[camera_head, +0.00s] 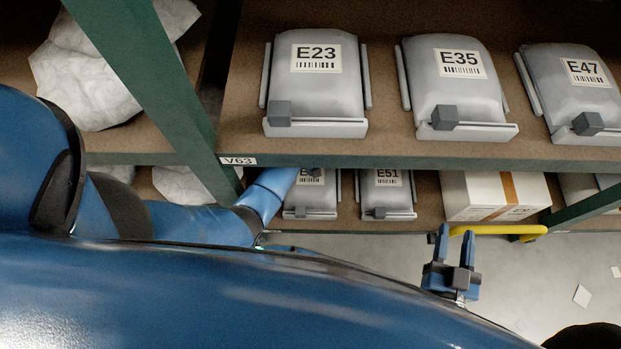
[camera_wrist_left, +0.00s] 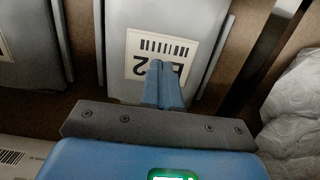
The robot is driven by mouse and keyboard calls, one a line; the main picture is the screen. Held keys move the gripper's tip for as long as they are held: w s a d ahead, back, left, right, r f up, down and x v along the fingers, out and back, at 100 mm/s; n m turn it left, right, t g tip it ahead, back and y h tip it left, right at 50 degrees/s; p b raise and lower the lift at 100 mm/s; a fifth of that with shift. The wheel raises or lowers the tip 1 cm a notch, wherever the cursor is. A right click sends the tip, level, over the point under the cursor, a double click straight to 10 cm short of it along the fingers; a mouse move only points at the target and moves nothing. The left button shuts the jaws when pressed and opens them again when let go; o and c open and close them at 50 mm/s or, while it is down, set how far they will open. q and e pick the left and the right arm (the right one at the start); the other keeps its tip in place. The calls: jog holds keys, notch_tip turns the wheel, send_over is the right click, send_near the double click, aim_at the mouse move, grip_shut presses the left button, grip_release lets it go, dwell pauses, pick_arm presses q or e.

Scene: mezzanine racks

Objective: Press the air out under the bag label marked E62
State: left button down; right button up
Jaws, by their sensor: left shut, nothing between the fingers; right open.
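A grey bag (camera_head: 312,199) lies on the lower shelf, just under the front beam. Its white label (camera_wrist_left: 162,46) appears upside down in the left wrist view; an E and a 2 show, and the middle character is hidden by my fingers. My left gripper (camera_wrist_left: 158,66) is shut and empty, its fingertips over the printed edge of the label. I cannot tell whether they touch it. In the head view my left forearm reaches this bag, and its gripper is mostly hidden. My right gripper (camera_head: 454,240) is open and empty in front of the shelf.
Bags E23 (camera_head: 315,88), E35 (camera_head: 457,86) and E47 (camera_head: 580,90) lie on the upper shelf. Bag E51 (camera_head: 388,196) and a white carton (camera_head: 485,195) are on the lower shelf. A yellow bar (camera_head: 500,230) is beside my right gripper. A green post (camera_head: 150,80) stands left.

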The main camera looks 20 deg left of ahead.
pick_arm(q)
jog(key=shift+f+b, duration=0.6)
jog(key=shift+f, duration=0.3)
jog(key=shift+s+f+b, duration=0.1)
jog(key=shift+f+b, duration=1.05)
jog(key=shift+f, duration=0.75)
jog(key=shift+r, duration=0.1)
jog(key=shift+w+a+r, duration=0.2)
jog(key=shift+w+r, duration=0.1)
jog(key=shift+w, duration=0.45)
jog(key=shift+w+a+r, duration=0.2)
jog(key=shift+w+r, duration=0.05)
jog(key=shift+w, duration=0.5)
notch_tip(320, 180, up, 11)
jog(key=w+p, duration=0.1)
jog(key=p, duration=0.5)
jog(key=shift+a+f, duration=0.15)
